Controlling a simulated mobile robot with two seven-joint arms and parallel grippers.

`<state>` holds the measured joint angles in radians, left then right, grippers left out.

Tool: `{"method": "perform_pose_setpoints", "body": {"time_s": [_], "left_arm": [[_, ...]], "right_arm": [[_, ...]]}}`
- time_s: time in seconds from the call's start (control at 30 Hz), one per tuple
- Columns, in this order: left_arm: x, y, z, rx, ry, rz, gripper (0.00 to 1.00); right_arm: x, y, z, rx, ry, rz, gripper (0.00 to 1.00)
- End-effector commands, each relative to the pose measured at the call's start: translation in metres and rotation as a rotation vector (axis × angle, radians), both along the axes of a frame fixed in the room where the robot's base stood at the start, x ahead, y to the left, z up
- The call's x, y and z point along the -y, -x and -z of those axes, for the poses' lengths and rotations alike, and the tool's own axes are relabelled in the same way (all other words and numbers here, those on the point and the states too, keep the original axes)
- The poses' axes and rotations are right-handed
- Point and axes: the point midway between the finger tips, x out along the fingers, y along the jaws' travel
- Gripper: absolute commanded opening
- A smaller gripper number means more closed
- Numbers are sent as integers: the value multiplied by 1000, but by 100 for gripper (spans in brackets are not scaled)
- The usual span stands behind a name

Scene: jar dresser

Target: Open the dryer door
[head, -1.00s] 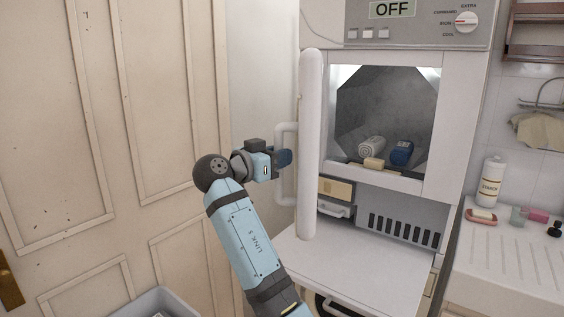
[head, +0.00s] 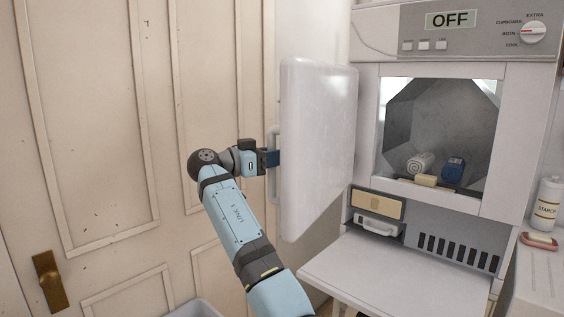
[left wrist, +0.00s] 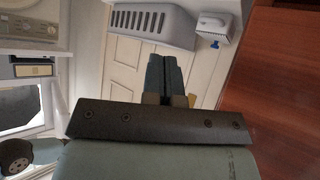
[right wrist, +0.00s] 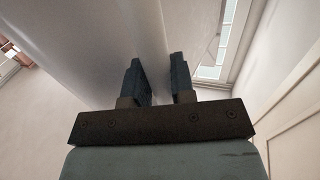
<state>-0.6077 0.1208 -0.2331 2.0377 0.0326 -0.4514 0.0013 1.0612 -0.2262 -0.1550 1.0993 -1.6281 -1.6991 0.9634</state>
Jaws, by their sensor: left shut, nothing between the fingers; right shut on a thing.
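The dryer (head: 515,150) has its drum opening uncovered, with a rolled towel and a blue roll showing inside. Its white door (head: 320,145) stands wide open to the left, its inner face partly turned to the head camera. My right gripper (head: 270,158) is shut on the door's handle (head: 273,185) at the door's outer side. In the right wrist view the fingers (right wrist: 158,78) have the pale handle between them, beside the door panel (right wrist: 85,45). My left gripper (left wrist: 165,65) is shut and empty in the left wrist view; it is not in the head view.
A panelled room door (head: 110,110) with a brass plate (head: 50,283) is close on the left. A white shelf (head: 385,272) juts out below the drum. A starch bottle (head: 547,203) stands at right.

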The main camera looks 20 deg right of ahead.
Motion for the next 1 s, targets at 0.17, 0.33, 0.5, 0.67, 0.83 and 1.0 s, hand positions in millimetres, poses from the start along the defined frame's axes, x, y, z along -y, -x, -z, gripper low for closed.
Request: {"method": "perform_pose_setpoints", "body": {"time_s": [0.17, 0.33, 0.5, 0.67, 0.83, 1.0], "left_arm": [[0, 0, 2, -3, 2, -1, 0], [0, 0, 3, -5, 2, -1, 0], [0, 0, 3, -5, -1, 1, 0], [-1, 1, 4, -5, -4, 3, 0], [-2, 1, 4, -5, -7, 5, 0], [-2, 1, 4, -5, -7, 5, 0]], "right_arm": [[-5, -9, 1, -5, 0, 23, 0], [-6, -12, 2, -3, -2, 31, 0], [-6, -12, 2, -3, -2, 32, 0], [-6, -12, 2, -3, -3, 32, 0], [-6, -12, 2, -3, -2, 32, 48], [-6, -12, 1, -1, -1, 32, 48]]}}
